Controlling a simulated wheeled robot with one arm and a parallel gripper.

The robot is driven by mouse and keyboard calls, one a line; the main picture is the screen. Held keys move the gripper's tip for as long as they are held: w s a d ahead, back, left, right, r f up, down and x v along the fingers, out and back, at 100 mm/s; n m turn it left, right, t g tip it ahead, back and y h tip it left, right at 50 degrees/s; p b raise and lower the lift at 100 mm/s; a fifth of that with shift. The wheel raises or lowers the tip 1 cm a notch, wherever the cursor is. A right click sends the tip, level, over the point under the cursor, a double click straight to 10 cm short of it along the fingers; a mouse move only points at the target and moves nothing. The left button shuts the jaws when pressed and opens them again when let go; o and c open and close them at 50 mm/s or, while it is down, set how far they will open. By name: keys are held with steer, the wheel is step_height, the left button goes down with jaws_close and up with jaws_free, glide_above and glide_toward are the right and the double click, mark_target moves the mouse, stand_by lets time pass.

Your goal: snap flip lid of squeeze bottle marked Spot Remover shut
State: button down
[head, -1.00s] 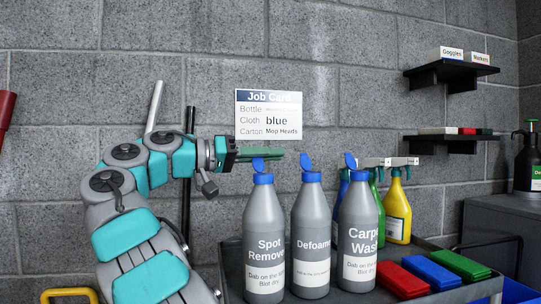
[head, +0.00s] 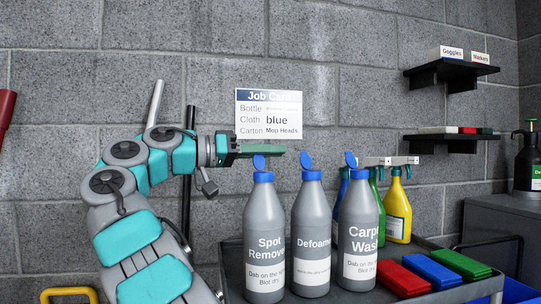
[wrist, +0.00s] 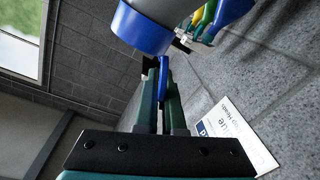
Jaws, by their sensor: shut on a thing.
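The grey squeeze bottle marked Spot Remover (head: 263,218) stands upright on the cart, leftmost of three alike bottles. Its blue flip lid (head: 259,163) stands up, open, from the blue cap. My gripper (head: 275,150) is level with the upper part of this lid, fingers pointing right. In the wrist view the green fingers (wrist: 161,72) are shut on the thin blue lid (wrist: 163,78), beside the blue cap (wrist: 140,28). The fingers partly hide the lid's top edge in the head view.
Bottles marked Defoamer (head: 311,235) and Carpet Wash (head: 360,235) stand close to the right, lids up. Behind them are spray bottles, one yellow (head: 397,212). A job card (head: 268,114) hangs on the wall.

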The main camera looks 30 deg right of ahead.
steer(key=s+m+b, duration=0.1)
steer(key=m, duration=0.3)
steer(key=s+m+b, duration=0.2)
steer(key=m, duration=0.2)
steer(key=s+m+b, duration=0.1)
steer(key=m, duration=0.3)
steer(key=shift+s+a+f+m, duration=0.2)
steer(key=shift+a+m, duration=0.1)
steer(key=shift+a, duration=0.1)
steer(key=shift+s+b, duration=0.1)
steer(key=shift+b, duration=0.2)
steer(key=shift+s+f+m+b, duration=0.2)
steer(key=shift+m+b, duration=0.1)
steer(key=shift+m, duration=0.4)
steer(key=shift+s+f+m+b, duration=0.15)
steer(key=shift+m+b, duration=0.1)
steer(key=shift+m, duration=0.45)
steer(key=shift+s+a+f+m, duration=0.1)
steer(key=shift+f+m, duration=0.05)
steer(key=shift+m, duration=0.55)
